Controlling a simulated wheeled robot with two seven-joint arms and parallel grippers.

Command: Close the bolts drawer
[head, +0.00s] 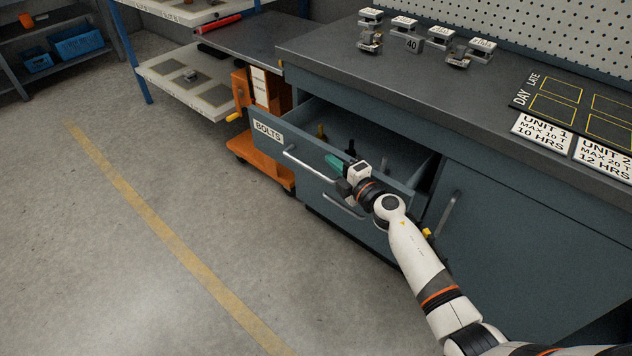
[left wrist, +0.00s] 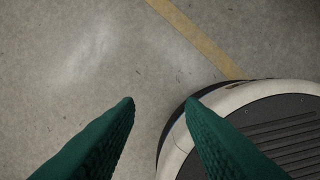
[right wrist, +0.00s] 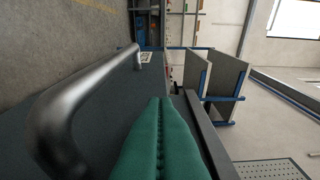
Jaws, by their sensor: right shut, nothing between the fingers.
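The bolts drawer (head: 267,150) stands pulled open from the grey-blue cabinet, with a "BOLTS" label (head: 268,131) and a silver bar handle (head: 308,165) on its front. A few small items lie inside it. My right gripper (head: 336,161) is shut and empty at the drawer front, near the right end of the handle. In the right wrist view its green fingers (right wrist: 160,110) are together beside the handle (right wrist: 75,105), not around it. Whether they touch the drawer front I cannot tell. My left gripper (left wrist: 160,103) is open and empty above the floor.
A lower drawer handle (head: 343,207) and a cabinet door handle (head: 448,213) stick out nearby. An orange cart (head: 262,152) stands left of the drawer. The worktop (head: 380,75) above holds several metal parts and signs. The floor in front is clear.

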